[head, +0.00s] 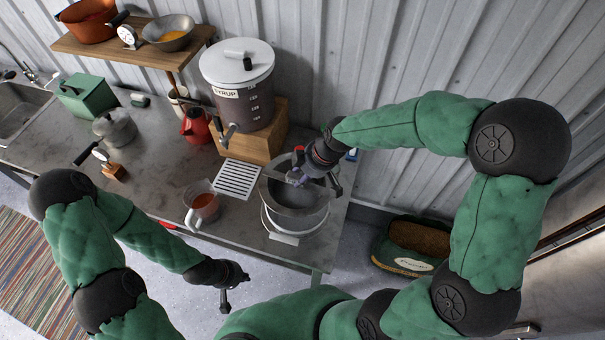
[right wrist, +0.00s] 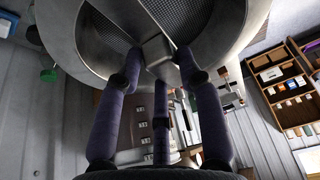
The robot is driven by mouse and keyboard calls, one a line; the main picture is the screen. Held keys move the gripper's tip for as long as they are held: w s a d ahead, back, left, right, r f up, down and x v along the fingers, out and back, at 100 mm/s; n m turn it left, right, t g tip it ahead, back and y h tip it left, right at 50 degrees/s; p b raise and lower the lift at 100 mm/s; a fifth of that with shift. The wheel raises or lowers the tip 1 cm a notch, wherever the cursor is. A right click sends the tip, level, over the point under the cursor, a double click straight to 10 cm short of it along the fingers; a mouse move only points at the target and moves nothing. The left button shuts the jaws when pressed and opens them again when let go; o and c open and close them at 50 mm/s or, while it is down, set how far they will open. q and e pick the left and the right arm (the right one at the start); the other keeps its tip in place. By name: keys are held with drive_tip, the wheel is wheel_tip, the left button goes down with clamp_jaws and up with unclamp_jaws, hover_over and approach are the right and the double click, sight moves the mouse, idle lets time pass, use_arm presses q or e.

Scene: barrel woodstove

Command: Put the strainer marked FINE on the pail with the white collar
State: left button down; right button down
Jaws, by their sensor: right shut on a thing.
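My right gripper (head: 316,172) is shut on the crossbar of a grey metal strainer (head: 296,198). The right wrist view shows its fingers on the block of the bar (right wrist: 158,50), with mesh (right wrist: 112,38) on either side. The strainer is over the pail with the white collar (head: 296,232) at the table's front right corner. I cannot tell whether it rests on the rim or hangs just above. No FINE mark is readable. A pale label is low on the pail's front. My left gripper (head: 232,290) is empty in front of the table; its opening is unclear.
A syrup canister (head: 238,75) on a wooden block stands behind the pail.

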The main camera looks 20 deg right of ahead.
drive_tip(key=shift+f+b, duration=2.9)
drive_tip(key=shift+f, duration=0.2)
drive_tip(key=shift+f+b, duration=0.1)
drive_tip(key=shift+b, duration=0.3)
drive_tip(key=shift+f+b, duration=2.4)
drive_tip(key=shift+f, duration=0.15)
idle(0.5)
idle(0.4)
drive_tip(key=c, duration=0.7)
unclamp_jaws()
drive_tip(key=o, duration=0.3)
